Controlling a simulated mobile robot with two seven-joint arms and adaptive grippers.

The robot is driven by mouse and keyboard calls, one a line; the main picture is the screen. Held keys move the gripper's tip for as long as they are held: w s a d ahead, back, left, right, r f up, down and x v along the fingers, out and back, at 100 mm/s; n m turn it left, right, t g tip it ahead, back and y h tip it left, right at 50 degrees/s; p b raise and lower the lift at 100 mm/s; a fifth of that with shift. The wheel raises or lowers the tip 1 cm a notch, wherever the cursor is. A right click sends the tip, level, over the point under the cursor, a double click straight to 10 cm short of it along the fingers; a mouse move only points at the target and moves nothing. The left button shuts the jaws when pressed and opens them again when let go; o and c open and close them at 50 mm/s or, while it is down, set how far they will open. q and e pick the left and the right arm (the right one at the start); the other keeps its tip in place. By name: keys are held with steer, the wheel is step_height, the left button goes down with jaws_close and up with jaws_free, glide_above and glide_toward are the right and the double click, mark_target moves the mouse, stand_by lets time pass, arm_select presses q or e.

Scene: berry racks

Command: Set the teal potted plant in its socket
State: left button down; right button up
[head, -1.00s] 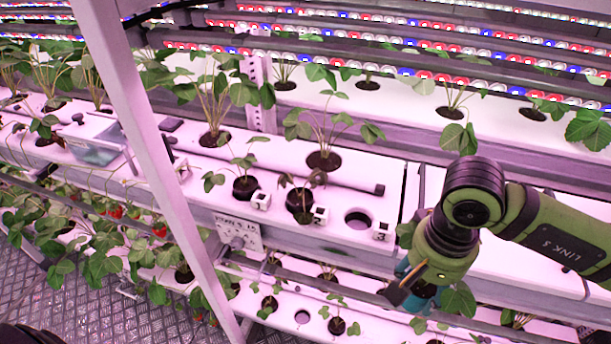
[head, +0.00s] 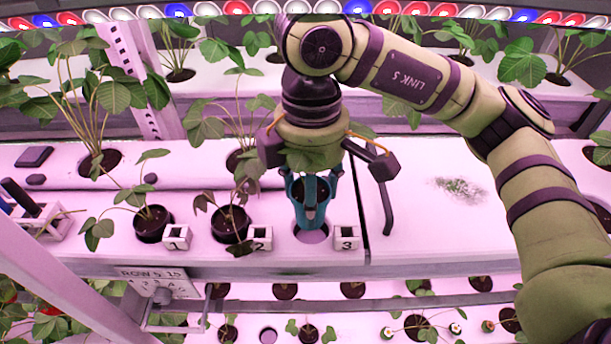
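The teal potted plant (head: 310,213) hangs beneath my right gripper (head: 311,185), upright or nearly so. Its leaves press up against the palm and its dark soil shows at the top. My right gripper is shut on it; the contact of the fingers is partly hidden. The pot's bottom is right over the empty round socket (head: 311,236) beside the marker numbered 3 (head: 345,238). The soil sits well above the shelf surface, and I cannot tell whether the bottom has entered the hole. My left gripper is not in view.
Potted plants in dark pots stand by marker 1 (head: 175,238) and marker 2 (head: 260,238), left of the socket. A taller plant (head: 240,130) stands just behind. A dark pipe (head: 190,185) runs along the shelf. The white panel to the right (head: 440,225) is mostly clear.

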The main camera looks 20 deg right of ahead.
steer(key=shift+w+d, duration=0.1)
steer(key=shift+w, duration=0.25)
steer(key=shift+d+r+n, duration=0.1)
steer(key=shift+r+n, duration=0.05)
steer(key=shift+n, duration=0.35)
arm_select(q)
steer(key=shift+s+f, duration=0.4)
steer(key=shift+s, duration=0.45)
